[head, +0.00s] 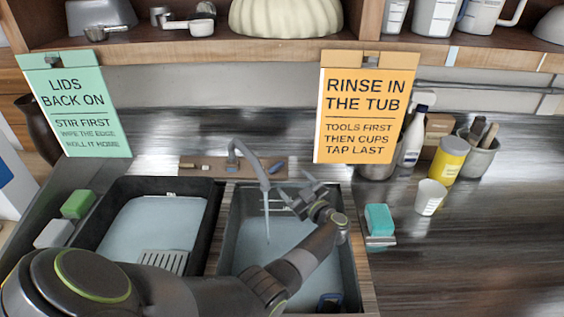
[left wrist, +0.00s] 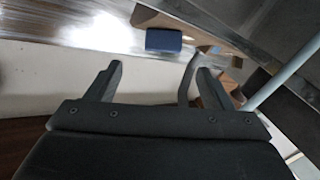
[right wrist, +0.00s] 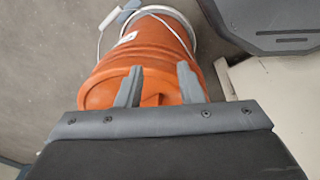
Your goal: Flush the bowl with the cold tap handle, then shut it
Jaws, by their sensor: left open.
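A grey gooseneck tap (head: 250,158) stands behind the right basin (head: 352,270), the sink bowl; a thin pale stream hangs below its spout into the basin. My left gripper (head: 300,195) is open over the back of that basin, just right of the spout. In the left wrist view, a slim grey lever (left wrist: 187,78), likely the tap handle, shows between the fingers, closer to the right one; contact cannot be told.
A left basin (head: 90,215) holds pale water and a slotted grey piece. An orange sign (head: 368,115) hangs close behind my left gripper. A teal sponge (head: 379,218), a white cup (head: 430,197) and a yellow jar (head: 450,160) stand right.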

